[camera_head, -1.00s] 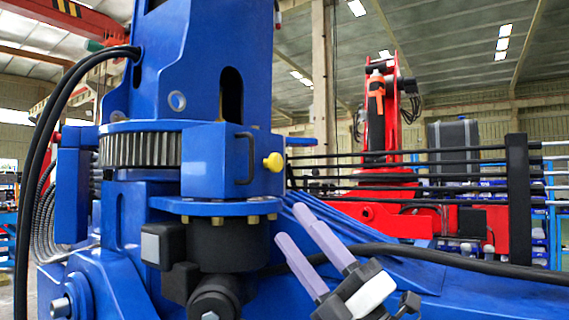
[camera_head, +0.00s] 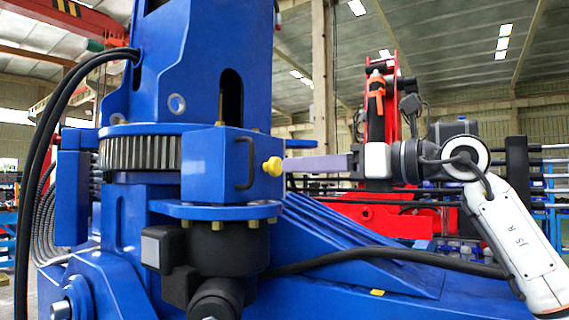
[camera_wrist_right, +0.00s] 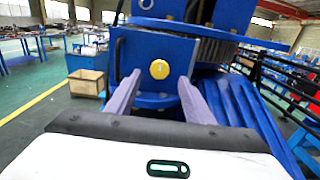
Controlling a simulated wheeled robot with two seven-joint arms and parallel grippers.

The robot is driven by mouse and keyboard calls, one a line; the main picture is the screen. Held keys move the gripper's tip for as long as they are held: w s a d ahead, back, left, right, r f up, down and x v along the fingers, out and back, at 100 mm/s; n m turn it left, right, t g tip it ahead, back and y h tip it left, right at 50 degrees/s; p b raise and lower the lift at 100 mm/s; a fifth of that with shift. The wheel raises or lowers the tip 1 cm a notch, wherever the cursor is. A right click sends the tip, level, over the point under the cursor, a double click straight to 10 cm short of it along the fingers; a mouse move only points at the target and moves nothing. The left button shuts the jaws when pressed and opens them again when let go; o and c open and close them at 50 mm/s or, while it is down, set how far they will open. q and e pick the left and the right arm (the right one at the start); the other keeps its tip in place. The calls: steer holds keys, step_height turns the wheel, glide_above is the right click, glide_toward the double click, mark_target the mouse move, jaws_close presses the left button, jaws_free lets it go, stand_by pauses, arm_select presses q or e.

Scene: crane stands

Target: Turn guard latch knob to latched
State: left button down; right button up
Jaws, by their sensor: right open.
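The guard latch knob is a small yellow knob (camera_head: 273,166) on the right face of a blue guard box (camera_head: 212,160) with a dark handle. In the right wrist view the yellow knob (camera_wrist_right: 159,69) shows between the two finger tips, a little beyond them. My right gripper (camera_head: 292,165) comes in from the right, level, with its lilac fingers pointing at the knob. It also shows in the right wrist view (camera_wrist_right: 157,90), open, with one finger on each side of the knob and a gap to both. Whether the fingertips reach alongside the knob is hard to tell. My left gripper is out of view.
A blue crane column (camera_head: 160,60) and a toothed ring (camera_head: 140,150) stand left of the knob. A black hose (camera_head: 380,252) runs below my right arm. A red crane (camera_head: 376,120) and dark rails are behind. Green floor (camera_wrist_right: 40,130) is open at left in the wrist view.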

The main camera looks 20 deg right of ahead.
mark_target(279, 167)
steer(key=x, duration=0.4)
steer(key=shift+a+r+p, duration=0.1)
steer(key=shift+a+p, duration=0.1)
steer(key=shift+p, duration=0.2)
steer(key=shift+w+a, duration=0.3)
steer(key=shift+w, duration=0.2)
steer(key=c, duration=1)
steer(key=shift+c, duration=0.2)
